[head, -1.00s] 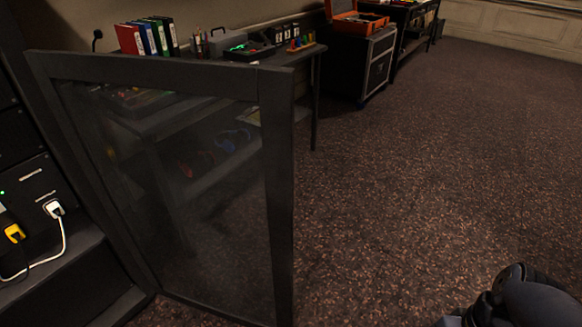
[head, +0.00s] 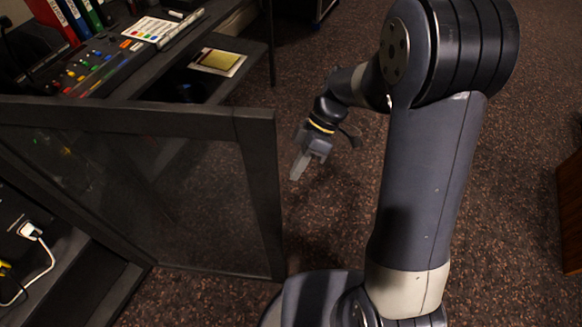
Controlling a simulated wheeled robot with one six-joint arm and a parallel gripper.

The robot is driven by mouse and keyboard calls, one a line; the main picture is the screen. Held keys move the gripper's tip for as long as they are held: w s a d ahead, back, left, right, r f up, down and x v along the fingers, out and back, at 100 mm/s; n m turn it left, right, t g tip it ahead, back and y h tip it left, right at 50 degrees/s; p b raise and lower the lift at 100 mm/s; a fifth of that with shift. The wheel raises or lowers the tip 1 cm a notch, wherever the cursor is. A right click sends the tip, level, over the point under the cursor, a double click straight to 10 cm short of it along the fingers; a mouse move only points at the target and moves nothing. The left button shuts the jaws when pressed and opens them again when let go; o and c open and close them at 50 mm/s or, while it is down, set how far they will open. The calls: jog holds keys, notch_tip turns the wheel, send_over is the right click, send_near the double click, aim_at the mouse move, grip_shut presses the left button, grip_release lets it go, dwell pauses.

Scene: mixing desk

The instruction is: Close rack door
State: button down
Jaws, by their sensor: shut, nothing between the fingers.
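The rack door (head: 258,190) is a dark frame with a see-through panel, standing open and jutting out from the rack at the left. The rack (head: 60,265) is dark, and its open front shows at the lower left. My gripper (head: 296,172) is shut and empty. In the picture it is just right of the door's free edge, with a small gap of carpet between them. How far apart they are in depth is hard to tell. The upper left of the rack is out of the picture.
Behind the door stands a desk with a mixing panel (head: 92,65), binders (head: 75,15) and a shelf holding a yellow pad (head: 218,60). A white plug with a cable (head: 32,232) is in the rack. A brown wooden piece (head: 571,215) stands at the right edge. Carpet between is clear.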

jog(key=s+a+f, duration=0.3)
jog(key=s+f, duration=0.3)
jog(key=s, duration=0.1)
jog(key=shift+s+a, duration=0.15)
jog(key=shift+s, duration=0.05)
dwell(0.3)
